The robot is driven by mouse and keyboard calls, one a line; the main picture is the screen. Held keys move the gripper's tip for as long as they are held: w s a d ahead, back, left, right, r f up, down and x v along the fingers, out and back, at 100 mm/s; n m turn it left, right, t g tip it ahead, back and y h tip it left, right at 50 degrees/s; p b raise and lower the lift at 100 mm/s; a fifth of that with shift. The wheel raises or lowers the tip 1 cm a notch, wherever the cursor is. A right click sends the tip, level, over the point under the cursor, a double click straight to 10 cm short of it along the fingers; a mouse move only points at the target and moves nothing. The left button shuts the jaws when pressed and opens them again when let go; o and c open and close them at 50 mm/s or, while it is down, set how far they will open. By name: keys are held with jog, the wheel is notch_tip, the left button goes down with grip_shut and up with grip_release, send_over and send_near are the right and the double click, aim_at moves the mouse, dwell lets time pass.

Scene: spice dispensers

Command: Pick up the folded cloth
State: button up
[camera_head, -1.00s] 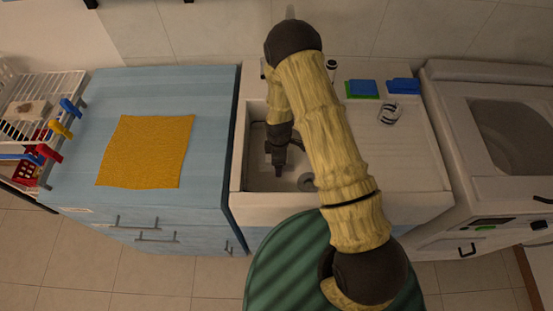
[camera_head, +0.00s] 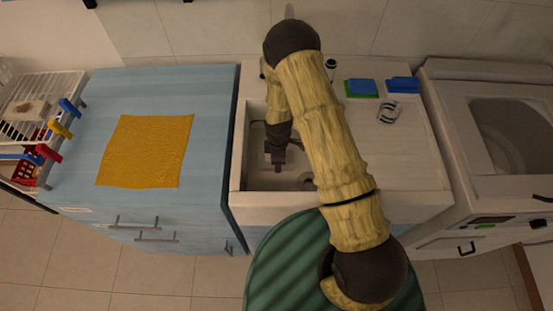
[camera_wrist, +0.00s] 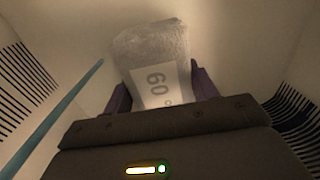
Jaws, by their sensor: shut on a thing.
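My gripper (camera_head: 277,165) is inside the sink basin at the end of the bent arm. In the wrist view my gripper (camera_wrist: 163,85) has its two purple fingers shut on a pale, crinkled thing (camera_wrist: 150,48) with a white patch marked "60". I cannot tell for sure whether this is the folded cloth. A yellow cloth (camera_head: 146,152) lies spread flat on the blue cabinet top, well left of my gripper. The held thing cannot be made out in the head view.
The white sink (camera_head: 240,175) has walls close around my gripper. Blue and green sponges (camera_head: 362,88) and a small glass-like item (camera_head: 389,112) sit on the counter at right. A dish rack (camera_head: 35,108) stands at far left.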

notch_tip(320, 180, up, 10)
jog(key=shift+r+b, duration=0.1)
jog(key=shift+b, duration=0.6)
dwell(0.4)
